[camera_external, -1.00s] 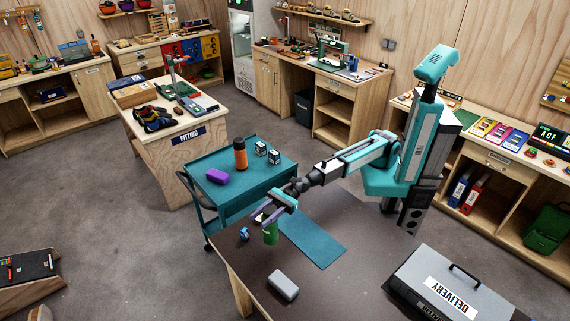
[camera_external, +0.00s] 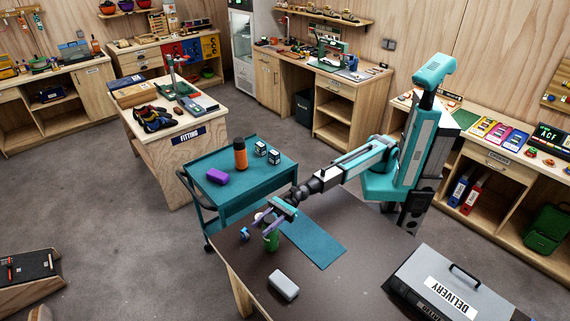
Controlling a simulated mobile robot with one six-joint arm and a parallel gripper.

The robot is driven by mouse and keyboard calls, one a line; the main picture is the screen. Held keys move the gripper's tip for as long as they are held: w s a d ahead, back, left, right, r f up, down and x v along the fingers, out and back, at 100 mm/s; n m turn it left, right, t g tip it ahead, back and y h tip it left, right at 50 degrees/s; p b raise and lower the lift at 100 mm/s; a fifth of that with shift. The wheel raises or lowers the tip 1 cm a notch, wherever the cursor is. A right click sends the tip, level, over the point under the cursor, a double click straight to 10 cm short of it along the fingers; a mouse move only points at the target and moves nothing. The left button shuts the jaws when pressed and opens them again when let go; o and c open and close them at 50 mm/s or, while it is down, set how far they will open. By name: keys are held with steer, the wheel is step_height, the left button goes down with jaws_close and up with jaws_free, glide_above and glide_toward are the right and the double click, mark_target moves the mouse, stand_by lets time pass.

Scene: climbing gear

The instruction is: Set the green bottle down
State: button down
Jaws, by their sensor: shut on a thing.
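The green bottle (camera_external: 271,242) is upright at the near left part of the dark table (camera_external: 335,283), just left of a teal mat (camera_external: 313,244). My gripper (camera_external: 271,222) is around the top of the bottle and shut on it, reaching down from the right. The fingers and wrist hide part of the bottle's top. Its base looks at or very near the table top; I cannot tell whether it touches.
A small blue item (camera_external: 244,233) lies close left of the bottle. A grey case (camera_external: 284,285) lies nearer the front. The teal cart (camera_external: 226,200) behind holds an orange bottle (camera_external: 240,154), a purple item (camera_external: 218,177) and small boxes. A delivery box (camera_external: 447,285) stands at the right.

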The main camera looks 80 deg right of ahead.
steer(key=shift+f+b, duration=0.35)
steer(key=shift+f, duration=0.65)
steer(key=c, duration=1.1)
jaws_free()
steer(key=shift+r, duration=0.2)
steer(key=b+v, duration=0.4)
steer(key=v, duration=0.8)
